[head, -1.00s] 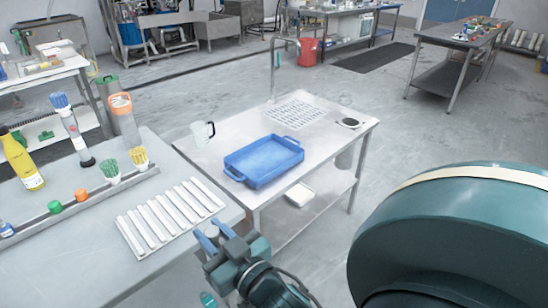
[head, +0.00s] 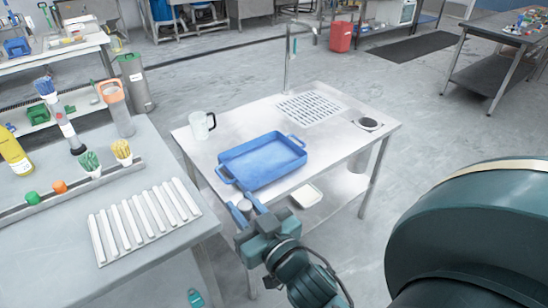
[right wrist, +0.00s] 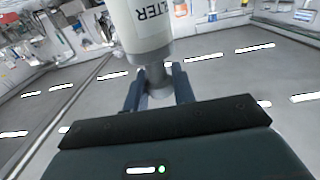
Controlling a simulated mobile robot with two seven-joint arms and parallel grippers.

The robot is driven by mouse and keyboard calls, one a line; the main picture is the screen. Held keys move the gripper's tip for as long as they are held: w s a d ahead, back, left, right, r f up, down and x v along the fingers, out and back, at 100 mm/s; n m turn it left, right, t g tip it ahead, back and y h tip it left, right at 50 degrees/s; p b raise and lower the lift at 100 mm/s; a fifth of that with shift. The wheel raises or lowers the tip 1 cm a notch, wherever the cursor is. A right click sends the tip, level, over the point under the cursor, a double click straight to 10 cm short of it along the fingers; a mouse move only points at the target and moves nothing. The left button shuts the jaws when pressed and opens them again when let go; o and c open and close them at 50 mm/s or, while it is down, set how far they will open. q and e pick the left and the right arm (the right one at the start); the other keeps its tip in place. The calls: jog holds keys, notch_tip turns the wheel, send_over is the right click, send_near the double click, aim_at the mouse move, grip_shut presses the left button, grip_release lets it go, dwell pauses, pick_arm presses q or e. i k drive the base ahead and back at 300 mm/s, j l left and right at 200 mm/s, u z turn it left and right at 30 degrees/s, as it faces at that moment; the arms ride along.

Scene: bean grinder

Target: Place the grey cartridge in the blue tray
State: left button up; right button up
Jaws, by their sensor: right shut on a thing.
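The blue tray (head: 262,161) lies empty on the steel table in the middle of the head view. My right gripper (head: 245,208) is at the near left edge of that table, in front of the tray and apart from it. In the right wrist view, my right gripper (right wrist: 160,88) is shut on the narrow grey neck of the cartridge (right wrist: 142,28). The cartridge is a pale grey-white cylinder with upside-down lettering ending in "LTER"; its far end is cut off. In the head view only a small pale bit shows between the fingers. My left gripper is out of view.
A white slatted rack (head: 143,220) and several bottles and brushes stand on the left table. A gap separates the tables.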

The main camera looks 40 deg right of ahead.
aim_at(263, 163)
jog(key=l, duration=0.9)
jog(key=i+l, duration=0.5)
jog(key=i, duration=0.1)
